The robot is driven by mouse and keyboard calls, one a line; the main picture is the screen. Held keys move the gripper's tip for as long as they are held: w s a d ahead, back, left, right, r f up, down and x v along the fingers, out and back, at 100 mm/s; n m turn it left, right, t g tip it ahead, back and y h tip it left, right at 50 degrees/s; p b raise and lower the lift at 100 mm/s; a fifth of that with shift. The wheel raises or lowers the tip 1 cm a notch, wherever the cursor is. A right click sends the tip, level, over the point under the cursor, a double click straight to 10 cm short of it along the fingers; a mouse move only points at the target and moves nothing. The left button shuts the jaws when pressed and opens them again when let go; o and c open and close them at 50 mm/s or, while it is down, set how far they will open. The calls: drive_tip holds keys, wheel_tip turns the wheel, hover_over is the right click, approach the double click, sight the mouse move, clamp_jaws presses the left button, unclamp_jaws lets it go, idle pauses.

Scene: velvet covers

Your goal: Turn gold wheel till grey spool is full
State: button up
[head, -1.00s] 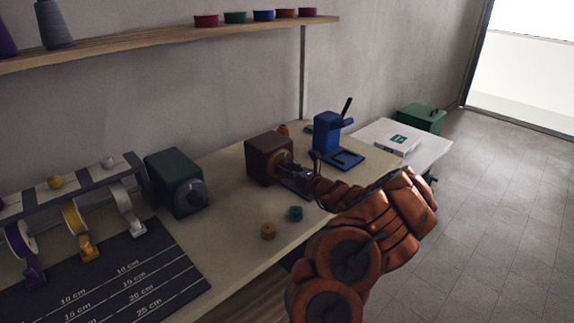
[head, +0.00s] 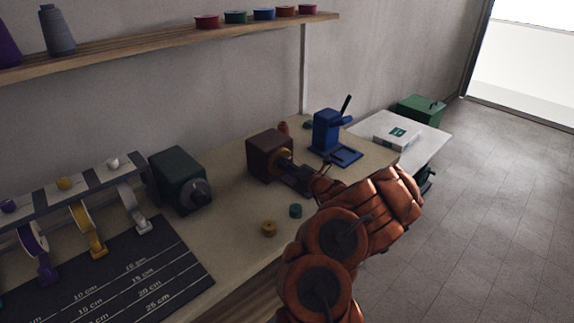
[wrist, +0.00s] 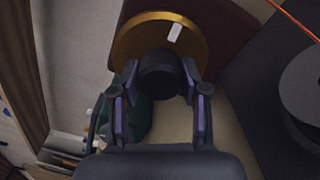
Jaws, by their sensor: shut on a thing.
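The gold wheel (head: 283,156) is on the front of a brown box (head: 265,153) on the bench. In the wrist view the gold wheel (wrist: 150,38) shows a small white mark and a dark round knob (wrist: 160,75) in front of it. My gripper (wrist: 160,90) is shut on this knob, with a purple-padded finger at each side. In the head view my gripper (head: 308,180) is at the wheel and partly hides it. A grey cone-shaped spool (head: 57,32) stands on the shelf. I cannot tell whether it is the task's spool or how full that one is.
A dark green box with a grey wheel (head: 178,180) stands left of the brown box. A blue press (head: 328,133) stands behind right. Yellow (head: 269,229) and teal (head: 295,211) small spools lie near the front edge. Ribbon reels and a measuring mat (head: 140,275) fill the left.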

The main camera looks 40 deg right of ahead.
drive_tip(key=m+p, duration=0.1)
drive_tip(key=m, duration=0.4)
drive_tip(key=shift+m, duration=0.3)
drive_tip(key=m+p, duration=0.1)
drive_tip(key=m, duration=0.3)
drive_tip(key=shift+d+m, duration=0.1)
drive_tip(key=shift+m, duration=0.3)
drive_tip(key=o, duration=1.1)
drive_tip(key=shift+o, duration=0.2)
drive_tip(key=shift+s+a, duration=0.2)
drive_tip(key=shift+s, duration=5.85)
